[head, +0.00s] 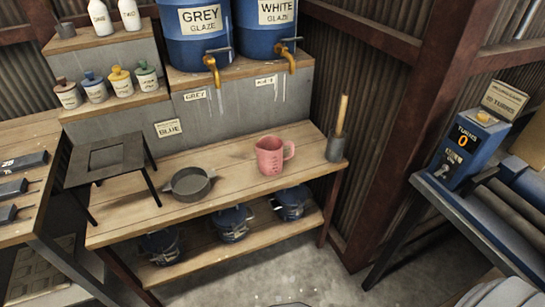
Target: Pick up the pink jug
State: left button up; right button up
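The pink jug (269,157) stands upright on the wooden bench (233,170), right of the middle of the view. Its handle points to the right and dark measuring marks show on its side. Nothing touches it. Neither of my grippers is in the head view.
A grey two-handled bowl (189,184) sits left of the jug, and a grey pot with a wooden-handled tool (337,146) stands to its right. Two blue glaze barrels (192,35) with taps stand behind, above. A black stand (105,160) is at left. Bench front is clear.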

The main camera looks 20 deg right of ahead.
aim_at(269, 149)
jog(key=z, duration=0.45)
jog(key=k, duration=0.55)
jog(key=z, duration=1.5)
jog(key=i, duration=1.35)
jog(key=u, duration=0.7)
